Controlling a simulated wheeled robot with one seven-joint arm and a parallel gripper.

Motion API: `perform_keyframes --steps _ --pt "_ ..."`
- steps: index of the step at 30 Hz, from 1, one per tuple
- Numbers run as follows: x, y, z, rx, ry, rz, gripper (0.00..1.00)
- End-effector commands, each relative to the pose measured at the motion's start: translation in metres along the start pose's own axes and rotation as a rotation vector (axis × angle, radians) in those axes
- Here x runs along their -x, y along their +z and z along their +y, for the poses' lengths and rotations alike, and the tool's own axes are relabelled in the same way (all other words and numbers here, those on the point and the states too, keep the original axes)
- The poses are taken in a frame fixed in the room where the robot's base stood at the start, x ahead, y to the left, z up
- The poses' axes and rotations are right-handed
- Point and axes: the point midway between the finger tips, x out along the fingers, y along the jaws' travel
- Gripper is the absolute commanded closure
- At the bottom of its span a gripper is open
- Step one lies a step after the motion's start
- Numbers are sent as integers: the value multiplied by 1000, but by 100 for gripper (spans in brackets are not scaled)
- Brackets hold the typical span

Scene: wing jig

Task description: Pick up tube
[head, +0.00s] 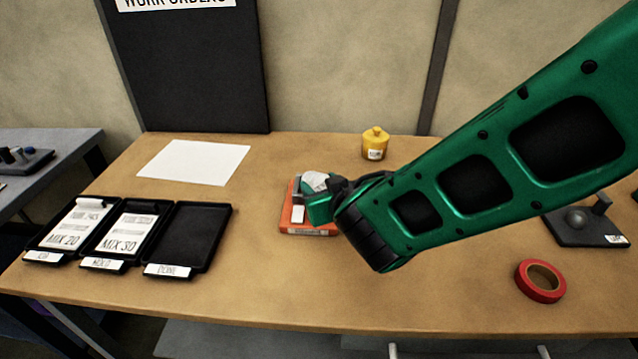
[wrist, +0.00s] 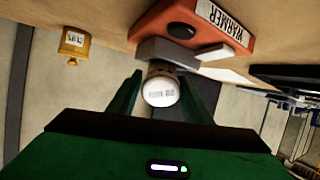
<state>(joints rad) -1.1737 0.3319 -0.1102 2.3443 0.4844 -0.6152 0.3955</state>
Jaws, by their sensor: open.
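The tube (wrist: 160,90) shows in the wrist view as a round white end with small printed text, too small to read surely. It sits at the grey block (wrist: 167,52) on the orange warmer (wrist: 215,30). My gripper (wrist: 164,82) is open, with one finger on each side of the tube. I cannot tell whether either finger touches it. In the head view, the white tube (head: 315,181) shows just above my green gripper (head: 322,207) over the orange warmer (head: 310,232); the gripper and arm hide part of both.
Black trays (head: 190,240) stand at the left, two holding mix cards. A white sheet (head: 195,161) lies behind them. A yellow pot (head: 375,145) stands at the back. Red tape (head: 540,281) and a dark fixture (head: 585,232) are at the right. The front middle is clear.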

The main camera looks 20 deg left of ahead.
Motion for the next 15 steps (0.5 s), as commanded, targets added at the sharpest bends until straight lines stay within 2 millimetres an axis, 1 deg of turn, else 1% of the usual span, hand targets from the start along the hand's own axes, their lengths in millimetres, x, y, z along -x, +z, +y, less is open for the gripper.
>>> perform_keyframes --steps 3,6,14,15 --pt "-16 1 0 -1 1 0 55" --pt "-24 1 0 -1 1 0 55" --pt "-27 0 0 -1 0 0 55" --pt "-27 1 0 -1 0 0 60"
